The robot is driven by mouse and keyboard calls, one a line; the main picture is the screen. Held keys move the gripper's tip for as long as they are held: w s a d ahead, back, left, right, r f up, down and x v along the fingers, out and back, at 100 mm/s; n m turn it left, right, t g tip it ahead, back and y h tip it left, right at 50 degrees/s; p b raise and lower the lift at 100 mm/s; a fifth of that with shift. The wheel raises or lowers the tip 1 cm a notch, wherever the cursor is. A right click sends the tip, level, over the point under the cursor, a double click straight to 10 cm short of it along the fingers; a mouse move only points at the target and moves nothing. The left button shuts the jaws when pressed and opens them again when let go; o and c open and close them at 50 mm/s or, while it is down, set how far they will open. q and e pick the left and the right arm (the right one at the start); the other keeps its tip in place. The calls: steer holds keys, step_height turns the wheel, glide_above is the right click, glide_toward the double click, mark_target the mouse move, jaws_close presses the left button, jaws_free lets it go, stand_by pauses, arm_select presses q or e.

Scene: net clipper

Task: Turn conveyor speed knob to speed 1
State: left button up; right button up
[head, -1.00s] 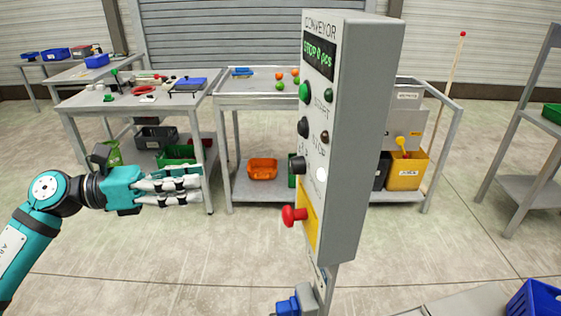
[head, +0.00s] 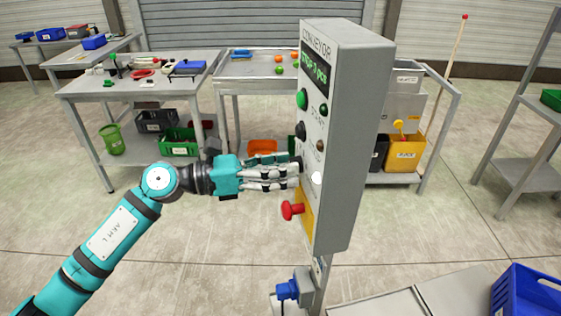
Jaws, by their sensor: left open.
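The grey conveyor control box (head: 346,140) stands on a post right of centre, its labelled face turned to the left. The dark speed knob (head: 300,161) is low on that face, above the yellow plate, and mostly hidden by my fingers. My left gripper (head: 294,170) reaches in from the left with its fingers pointing right. It is open, and its fingertips are at the knob, apparently around or beside it. I cannot tell whether they touch it. The knob's setting cannot be read. My right gripper is not in view.
A red mushroom button (head: 292,210) on a yellow plate sits just below my fingers. A green button (head: 303,99) and a black button (head: 300,131) are above. A blue connector (head: 288,290) hangs under the box. Workbenches stand behind; the floor at left is clear.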

arm_select(q)
jaws_close()
stand_by(0.3)
steer(key=shift+n+p, duration=5.75)
steer(key=shift+n, duration=2.25)
